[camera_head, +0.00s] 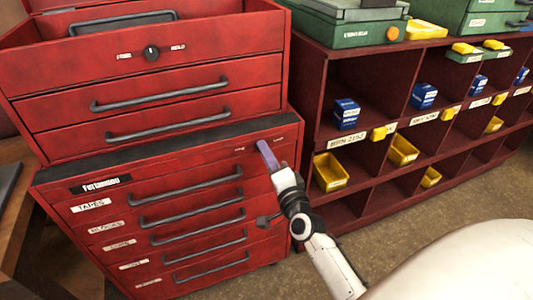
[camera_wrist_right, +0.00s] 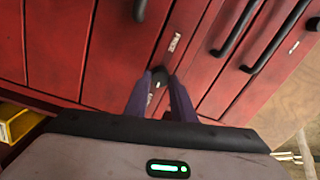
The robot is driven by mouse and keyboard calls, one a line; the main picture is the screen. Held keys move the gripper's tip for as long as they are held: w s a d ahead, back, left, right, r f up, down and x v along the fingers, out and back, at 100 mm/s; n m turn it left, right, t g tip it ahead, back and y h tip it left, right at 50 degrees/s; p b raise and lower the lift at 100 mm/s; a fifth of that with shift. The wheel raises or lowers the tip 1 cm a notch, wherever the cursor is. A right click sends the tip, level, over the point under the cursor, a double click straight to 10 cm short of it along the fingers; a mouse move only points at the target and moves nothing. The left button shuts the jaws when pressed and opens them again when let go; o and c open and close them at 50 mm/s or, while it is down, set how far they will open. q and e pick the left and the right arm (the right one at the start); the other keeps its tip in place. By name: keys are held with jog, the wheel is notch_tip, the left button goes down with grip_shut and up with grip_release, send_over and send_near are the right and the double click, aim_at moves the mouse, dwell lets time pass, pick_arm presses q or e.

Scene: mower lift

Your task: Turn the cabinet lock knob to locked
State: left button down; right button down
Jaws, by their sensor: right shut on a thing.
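The red lower cabinet (camera_head: 190,148) has a dark lock knob at the top right of its front, between two small white labels. In the head view my fingers hide the knob. The right wrist view shows the knob (camera_wrist_right: 159,76) between the tips of my right gripper (camera_head: 266,150), which is shut on it. One label, reading FREE (camera_wrist_right: 175,43), lies beyond the knob; the other is partly covered between my fingers. The knob's pointing direction is too small to tell. My left gripper is in neither view.
A red upper chest (camera_head: 150,80) with its own dark knob (camera_head: 151,53) stands on the cabinet. Bar handles (camera_head: 190,185) stick out from the drawers below. A red shelf unit (camera_head: 318,110) with blue boxes and yellow bins stands at the right. Bare floor (camera_head: 460,200) lies before it.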

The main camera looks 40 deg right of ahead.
jog(key=shift+m, duration=0.3)
jog(key=c, duration=1.5)
grip_release()
jog(key=shift+s, duration=0.1)
jog(key=v, duration=1)
jog(key=shift+a+b, duration=0.1)
jog(key=shift+b, duration=0.3)
